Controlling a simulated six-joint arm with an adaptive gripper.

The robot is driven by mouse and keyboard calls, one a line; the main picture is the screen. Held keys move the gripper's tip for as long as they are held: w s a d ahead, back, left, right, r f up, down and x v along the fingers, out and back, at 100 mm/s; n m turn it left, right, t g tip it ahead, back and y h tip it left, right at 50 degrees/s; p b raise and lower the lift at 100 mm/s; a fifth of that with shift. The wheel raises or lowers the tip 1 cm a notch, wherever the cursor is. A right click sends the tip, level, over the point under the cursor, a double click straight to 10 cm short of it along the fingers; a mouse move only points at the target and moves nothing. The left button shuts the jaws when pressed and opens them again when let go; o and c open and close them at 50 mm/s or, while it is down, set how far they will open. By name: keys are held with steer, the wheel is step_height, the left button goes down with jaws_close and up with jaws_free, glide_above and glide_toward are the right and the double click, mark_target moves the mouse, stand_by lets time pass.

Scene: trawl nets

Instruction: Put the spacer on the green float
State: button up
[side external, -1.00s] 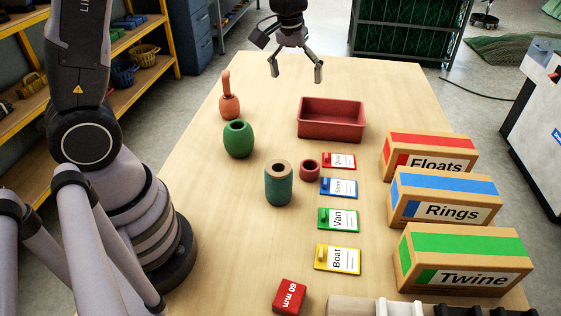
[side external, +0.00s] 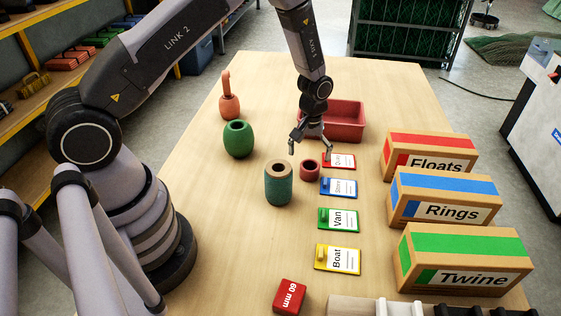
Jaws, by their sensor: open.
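The spacer, a small dark red ring (side external: 309,172), stands on the table in the middle of the side external view. The green float (side external: 238,144) is a barrel shape with a hole in its top, standing upright to the left and farther back. Nothing sits on top of it. My gripper (side external: 310,154) is open and empty, pointing down. Its fingertips appear just above and behind the spacer, one to each side; I cannot tell the exact height.
A teal spool (side external: 278,188) stands close to the left of the spacer. A red tray (side external: 345,137) lies behind my gripper. Coloured cards (side external: 340,187) and labelled boxes (side external: 432,152) are to the right. An orange float with a peg (side external: 229,106) stands at back left. The front-left table is clear.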

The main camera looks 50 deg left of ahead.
mark_target(310, 168)
step_height(310, 168, down, 5)
steer(key=shift+w+d+f, duration=0.1)
steer(key=shift+w+d, duration=0.05)
steer(key=c, duration=1.3)
